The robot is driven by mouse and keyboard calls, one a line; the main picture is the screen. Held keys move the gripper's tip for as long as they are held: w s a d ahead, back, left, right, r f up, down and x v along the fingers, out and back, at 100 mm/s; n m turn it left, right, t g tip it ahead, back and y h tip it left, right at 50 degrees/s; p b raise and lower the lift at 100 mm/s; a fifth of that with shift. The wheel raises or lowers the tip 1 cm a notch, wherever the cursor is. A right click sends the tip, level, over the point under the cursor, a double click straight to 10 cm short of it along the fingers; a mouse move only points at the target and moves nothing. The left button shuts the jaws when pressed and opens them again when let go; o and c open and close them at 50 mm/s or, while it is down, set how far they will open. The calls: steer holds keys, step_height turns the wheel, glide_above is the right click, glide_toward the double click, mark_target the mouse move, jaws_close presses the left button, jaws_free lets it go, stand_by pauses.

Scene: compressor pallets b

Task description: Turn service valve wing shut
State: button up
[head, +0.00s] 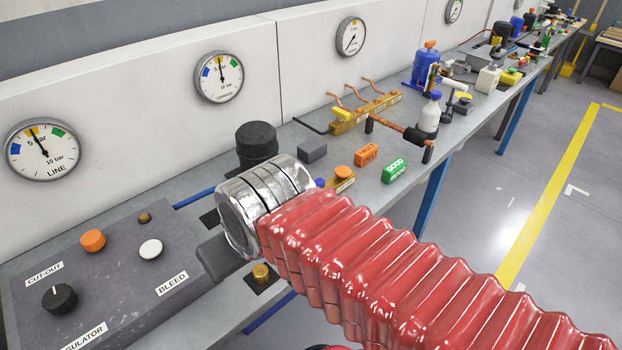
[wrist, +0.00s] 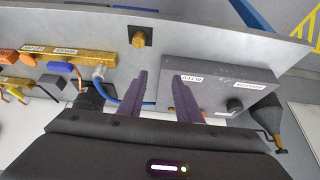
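A brass manifold bar (wrist: 96,59) shows at the left of the wrist view, with small white labels too small to read surely. A blue wing (wrist: 60,67) and an orange wing (wrist: 27,59) sit on it. In the head view the orange wing (head: 345,172) and a bit of the blue one (head: 320,183) show beside my arm, which hides the rest. My gripper (wrist: 160,75) is open and empty in the wrist view. Its fingers are apart from the wings, which lie to their left. The head view mostly hides it.
A grey control box (head: 110,265) with knobs stands at the bench's left. A brass knob (head: 261,272) sits near the front edge. A black canister (head: 257,143) stands behind my arm. A blue hose (wrist: 125,103) runs behind my fingers. Orange and green (head: 394,170) blocks lie farther right.

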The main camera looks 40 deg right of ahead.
steer(key=shift+o, duration=0.2)
steer(key=o, duration=0.3)
steer(key=shift+w+d+r, duration=0.1)
steer(key=shift+w+d, duration=0.05)
steer(key=shift+w, duration=0.05)
steer(key=o, duration=0.6)
steer(key=shift+g, duration=0.3)
steer(key=w+d, duration=0.2)
steer(key=w+d+r, duration=0.1)
steer(key=w+d, duration=0.1)
steer(key=shift+d+r, duration=0.15)
steer(key=shift+d, duration=0.1)
steer(key=o, duration=0.3)
steer(key=w+d, duration=0.1)
steer(key=d, duration=0.1)
steer(key=w+d, duration=0.1)
steer(key=d, duration=0.1)
steer(key=w+d, duration=0.1)
steer(key=d, duration=0.1)
steer(key=shift+w+d+r, duration=0.3)
steer(key=shift+w, duration=0.05)
steer(key=shift+o, duration=0.2)
steer(key=w+d+f, duration=0.1)
steer(key=d, duration=0.9)
steer(key=w+d+f, duration=0.1)
steer(key=d, duration=0.9)
steer(key=shift+w+g, duration=0.3)
steer(key=shift+a+f, duration=0.1)
